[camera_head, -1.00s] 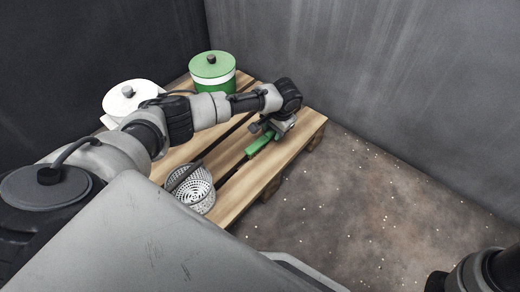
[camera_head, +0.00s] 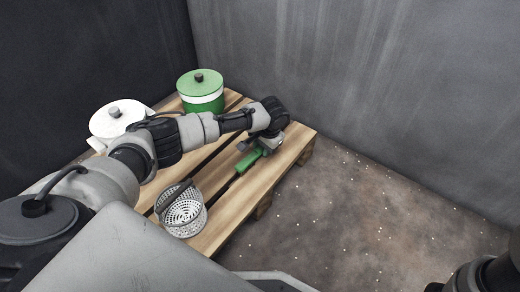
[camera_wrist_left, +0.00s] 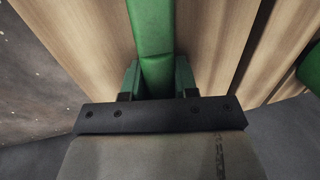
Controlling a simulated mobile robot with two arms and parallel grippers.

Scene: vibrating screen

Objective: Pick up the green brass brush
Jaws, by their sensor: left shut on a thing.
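The green brass brush (camera_head: 247,161) lies on or just above the wooden slats near the pallet's right side. Its green bar also shows in the left wrist view (camera_wrist_left: 153,38), running up from between the fingers. My left gripper (camera_head: 263,147) reaches over it from the left, and its fingers (camera_wrist_left: 157,78) are shut on the brush, one on each side. The gripper hides part of the brush, and I cannot see the bristles. My right gripper is out of view; only part of my right arm shows at the lower right.
The wooden pallet (camera_head: 227,204) carries a green lidded pot (camera_head: 201,102) and a white lidded pot (camera_head: 112,122) at the back left. A perforated metal basket (camera_head: 184,213) stands near the front. Grey walls (camera_head: 350,80) rise behind; the speckled floor (camera_head: 350,220) at right is open.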

